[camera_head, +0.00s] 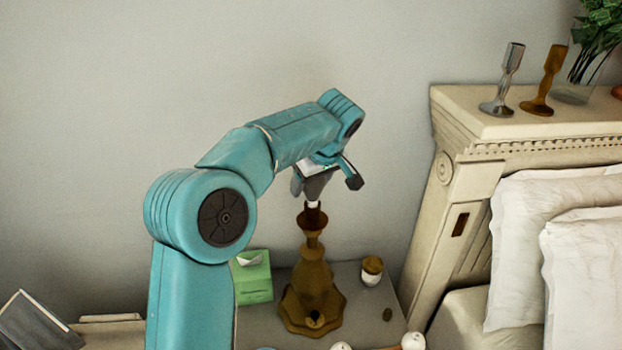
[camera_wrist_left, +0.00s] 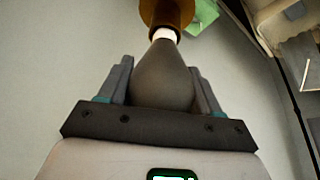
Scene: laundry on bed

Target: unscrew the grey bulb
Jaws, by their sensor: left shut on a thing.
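The grey bulb (camera_wrist_left: 162,78) sits between the two fingers of my left gripper (camera_wrist_left: 162,90) in the left wrist view, with its white neck at the brown lamp socket (camera_wrist_left: 165,12). In the head view my left gripper (camera_head: 325,180) is shut on the bulb (camera_head: 314,187) above the brown lamp (camera_head: 312,275). The lamp stands upright on the bedside table. The bulb's neck meets the top of the lamp; I cannot tell how deep it sits in the socket. My right gripper is not in view.
A green tissue box (camera_head: 252,278) stands left of the lamp, and a small brown-and-white jar (camera_head: 372,270) stands right of it. The bed's carved headboard (camera_head: 465,170) rises at the right, with two candlesticks (camera_head: 503,80) on top. The wall behind is bare.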

